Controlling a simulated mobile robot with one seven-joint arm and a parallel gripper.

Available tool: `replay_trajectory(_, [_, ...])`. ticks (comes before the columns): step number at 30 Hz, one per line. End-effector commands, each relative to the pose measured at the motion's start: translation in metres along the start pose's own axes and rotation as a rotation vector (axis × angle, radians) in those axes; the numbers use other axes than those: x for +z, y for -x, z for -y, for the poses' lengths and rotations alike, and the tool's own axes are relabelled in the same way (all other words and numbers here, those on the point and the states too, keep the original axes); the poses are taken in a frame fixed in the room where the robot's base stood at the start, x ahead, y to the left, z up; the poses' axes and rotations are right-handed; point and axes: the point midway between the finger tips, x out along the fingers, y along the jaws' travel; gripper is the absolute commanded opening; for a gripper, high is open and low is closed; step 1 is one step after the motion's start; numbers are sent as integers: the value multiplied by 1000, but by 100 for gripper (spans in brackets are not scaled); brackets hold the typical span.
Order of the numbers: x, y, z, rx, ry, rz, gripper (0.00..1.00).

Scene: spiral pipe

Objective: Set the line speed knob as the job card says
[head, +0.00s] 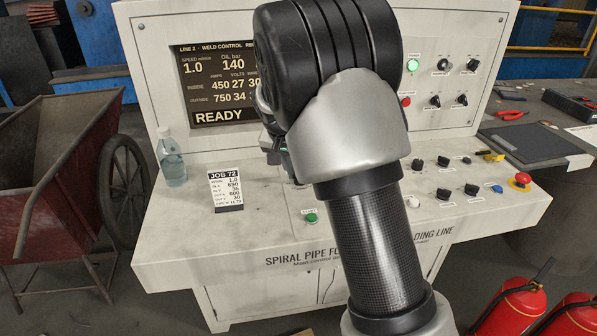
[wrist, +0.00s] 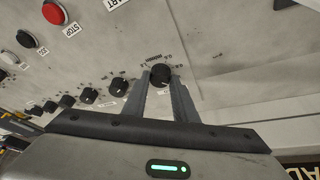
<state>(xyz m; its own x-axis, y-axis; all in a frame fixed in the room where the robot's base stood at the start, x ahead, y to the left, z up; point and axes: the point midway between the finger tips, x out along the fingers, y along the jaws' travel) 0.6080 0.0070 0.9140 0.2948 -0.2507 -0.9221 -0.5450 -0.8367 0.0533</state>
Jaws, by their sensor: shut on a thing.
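A black knob (wrist: 160,73) with a printed scale sits on the pale panel in the wrist view. My gripper (wrist: 162,84) is shut on this knob, with a finger on each side. The scale and name are too small to read surely. In the head view my arm hides the knob and fingers. The job card (head: 225,189), headed JOB 72, stands on the desk's left; its top line appears to read 1.0. The display screen (head: 222,84) shows SPEED 1.0 and READY.
More black knobs (wrist: 89,95) run left of the held one. A red STOP button (wrist: 53,13) is at upper left. A red emergency button (head: 520,181) is at the desk's right end.

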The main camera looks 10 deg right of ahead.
Motion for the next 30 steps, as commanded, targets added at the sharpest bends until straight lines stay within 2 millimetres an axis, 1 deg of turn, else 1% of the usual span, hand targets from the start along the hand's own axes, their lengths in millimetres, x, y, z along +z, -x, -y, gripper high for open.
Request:
replay_trajectory(14, [2, -1, -1, 9, -11, 5, 3])
replay_trajectory(15, [2, -1, -1, 9, -11, 5, 31])
replay_trajectory(17, [2, -1, -1, 8, -11, 5, 41])
replay_trajectory(18, [2, -1, -1, 8, -11, 5, 44])
replay_trajectory(26, [1, 0, 0, 6, -11, 3, 44])
replay_trajectory(29, [0, 6, 0, 4, -11, 2, 44])
replay_trajectory(30, [0, 11, 1, 3, -11, 1, 44])
